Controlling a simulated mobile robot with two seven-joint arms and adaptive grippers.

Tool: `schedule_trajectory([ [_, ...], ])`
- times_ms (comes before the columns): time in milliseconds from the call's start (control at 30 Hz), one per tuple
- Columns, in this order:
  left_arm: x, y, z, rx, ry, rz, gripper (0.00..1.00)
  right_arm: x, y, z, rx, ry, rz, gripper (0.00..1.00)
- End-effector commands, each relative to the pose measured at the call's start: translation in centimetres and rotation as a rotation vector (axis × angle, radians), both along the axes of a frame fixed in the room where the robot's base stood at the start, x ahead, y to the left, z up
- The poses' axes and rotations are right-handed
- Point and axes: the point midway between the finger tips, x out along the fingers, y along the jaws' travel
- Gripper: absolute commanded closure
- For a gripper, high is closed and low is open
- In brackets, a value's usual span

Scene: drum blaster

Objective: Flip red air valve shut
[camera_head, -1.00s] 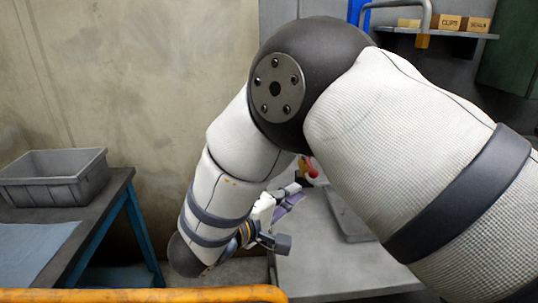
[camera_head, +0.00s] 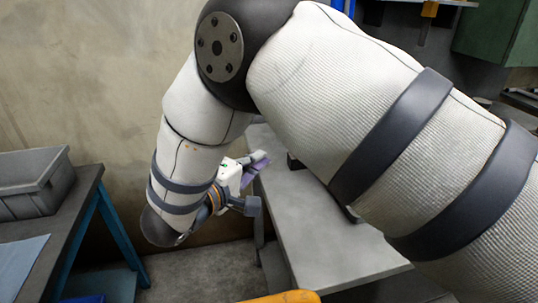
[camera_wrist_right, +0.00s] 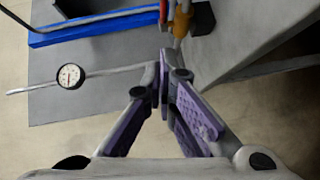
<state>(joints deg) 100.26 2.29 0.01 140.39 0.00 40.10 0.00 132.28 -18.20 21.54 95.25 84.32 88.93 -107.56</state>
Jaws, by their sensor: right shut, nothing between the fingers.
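My right gripper (camera_head: 257,163) has purple finger pads and is beside the left edge of the grey bench in the head view. In the right wrist view its fingertips (camera_wrist_right: 165,62) meet with nothing between them. Just beyond the fingertips, at the top edge of that view, is a small red part (camera_wrist_right: 163,11) beside a yellow-orange fitting (camera_wrist_right: 182,22). The red part looks like the air valve's handle, but it is cut off by the frame, so its position is unclear. The tips appear apart from it. In the head view my right arm hides the valve area. My left gripper is not in view.
The grey bench (camera_head: 330,245) is mostly bare. A grey bin (camera_head: 32,185) stands on a blue-legged table at left.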

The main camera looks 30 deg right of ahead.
Motion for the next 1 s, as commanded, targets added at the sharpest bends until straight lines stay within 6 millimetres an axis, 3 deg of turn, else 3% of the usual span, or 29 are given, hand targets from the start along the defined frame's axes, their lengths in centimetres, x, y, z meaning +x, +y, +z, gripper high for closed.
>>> schedule_trajectory([
  [367, -0.3, 0.0, -0.3, 0.0, 0.011, 0.0, 0.6, 4.2, -7.0, -1.3, 0.0, 0.002, -0.004, 1.0],
  [500, 0.6, 0.0, 0.6, 0.0, -0.023, 0.0, 0.6, 3.5, -9.1, -1.2, -0.001, -0.004, -0.002, 1.0],
  [700, 0.9, 0.0, 0.8, 0.0, -0.033, 0.0, 0.6, 3.2, -10.4, -1.7, 0.0, -0.001, 0.0, 1.0],
  [1000, 0.8, 0.0, 0.7, 0.0, -0.03, 0.0, 0.6, 3.2, -10.4, -1.9, -0.001, 0.001, 0.0, 1.0],
])
